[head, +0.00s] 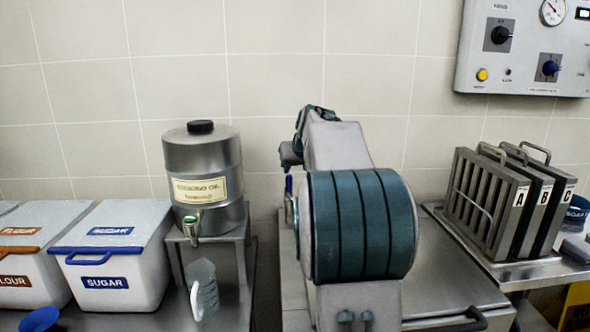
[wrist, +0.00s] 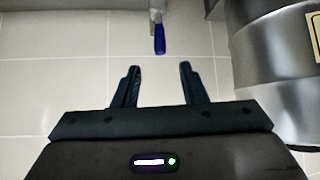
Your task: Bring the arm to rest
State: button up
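My gripper (wrist: 158,72) shows in the wrist view with its two dark fingers apart and nothing between them. A blue-ended metal part (wrist: 159,38) is beyond the fingertips; I cannot tell what it belongs to, and it looks apart from them. In the head view my arm rises in the middle, raised in front of the tiled wall. It hides part of the counter, and the fingers do not show clearly there.
A steel oil dispenser (head: 203,160) stands on a stand left of my arm, with a ribbed clear cup (head: 204,292) below. White sugar (head: 128,240) and flour (head: 25,265) bins are farther left. A rack of lettered panels (head: 502,205) stands right, below a wall control box (head: 522,50).

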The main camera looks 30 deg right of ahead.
dwell(0.4)
jog(key=s+a+f+n+g+y+p, duration=0.15)
jog(key=s+a+p, duration=0.25)
jog(key=s+a, duration=0.7)
jog(key=s+a+f+g+y+p, duration=0.1)
jog(key=s+a+f+g+p, duration=0.2)
jog(key=s+a, duration=0.7)
jog(key=s+a+f+g+p, duration=0.1)
jog(key=s+a+f, duration=0.1)
jog(key=s, duration=0.4)
jog(key=s+a+f+n+p, duration=0.1)
jog(key=s+a+f, duration=0.1)
jog(key=s, duration=0.4)
jog(key=shift+s+f+g, duration=0.15)
jog(key=shift+f+g, duration=0.2)
jog(key=shift+f, duration=0.4)
